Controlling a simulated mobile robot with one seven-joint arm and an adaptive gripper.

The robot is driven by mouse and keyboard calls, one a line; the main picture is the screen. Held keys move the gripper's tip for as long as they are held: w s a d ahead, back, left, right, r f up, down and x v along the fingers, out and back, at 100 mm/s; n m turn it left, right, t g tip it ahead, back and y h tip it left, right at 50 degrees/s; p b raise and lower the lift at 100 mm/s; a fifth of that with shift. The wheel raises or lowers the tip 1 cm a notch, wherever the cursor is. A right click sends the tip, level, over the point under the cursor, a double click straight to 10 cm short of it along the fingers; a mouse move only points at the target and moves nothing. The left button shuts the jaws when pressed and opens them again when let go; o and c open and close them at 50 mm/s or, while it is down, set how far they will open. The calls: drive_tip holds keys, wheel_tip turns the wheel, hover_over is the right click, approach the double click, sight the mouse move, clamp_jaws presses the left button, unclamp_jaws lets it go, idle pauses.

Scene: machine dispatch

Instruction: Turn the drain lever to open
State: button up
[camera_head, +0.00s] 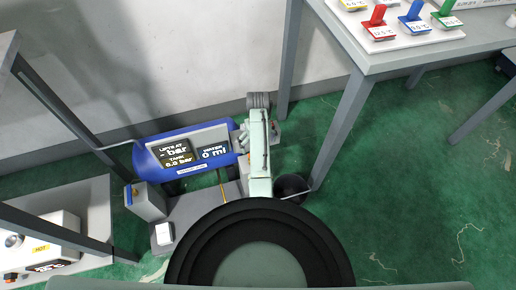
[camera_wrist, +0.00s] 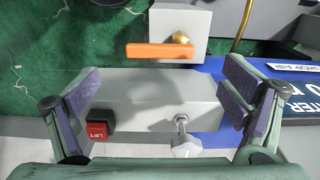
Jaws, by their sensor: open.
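The orange lever (camera_wrist: 160,51) shows in the wrist view. It lies sideways in the picture, with a brass pivot (camera_wrist: 181,37) near its right end, on a light grey block (camera_wrist: 196,20). My gripper (camera_wrist: 163,80) is open and empty, its two fingers spread left and right of the picture. The lever lies just beyond the fingertips in the picture, apart from both. In the head view the lever cannot be made out and my gripper's fingers are hidden. The blue tank (camera_head: 143,163) reads 0.0 bar and water 0 ml there.
A grey bar (camera_wrist: 150,95) with a red LIFT button (camera_wrist: 97,130) and a silver knob (camera_wrist: 184,146) lies between the fingers in the picture. A black bucket (camera_head: 291,187) stands right of the tank. A table (camera_head: 400,55) with coloured tags stands at upper right.

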wheel_tip(320, 180, up, 7)
drive_tip(key=shift+f, duration=0.2)
idle(0.5)
